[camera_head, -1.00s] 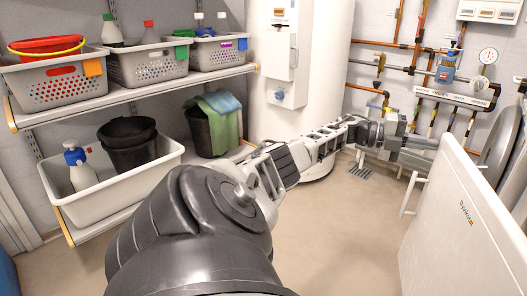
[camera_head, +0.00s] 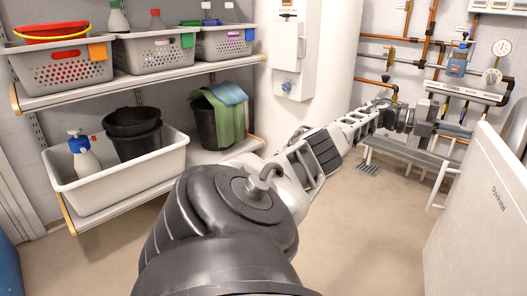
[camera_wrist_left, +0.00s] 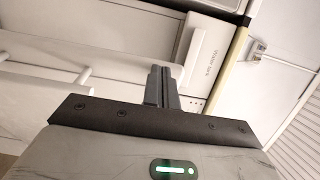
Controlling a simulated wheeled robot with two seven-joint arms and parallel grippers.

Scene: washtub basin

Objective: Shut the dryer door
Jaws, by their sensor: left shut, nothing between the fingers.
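A large white panel with dark lettering (camera_head: 475,220) stands at the right edge of the head view. It looks like part of the dryer, but I cannot tell whether it is the door. My left arm reaches across to the back right, and its gripper (camera_head: 446,132) is beyond the panel's upper left corner, apart from it in the picture. In the left wrist view the gripper's fingers (camera_wrist_left: 162,86) are shut with nothing between them. They point at a white front with a labelled narrow panel (camera_wrist_left: 200,58). My right gripper is out of view.
A white rack with bars (camera_head: 410,153) stands below my left gripper; bars (camera_wrist_left: 60,78) also show in the wrist view. Pipes and gauges line the back wall. Shelves with baskets (camera_head: 65,68) and a white tub (camera_head: 120,180) are at left. The middle floor is clear.

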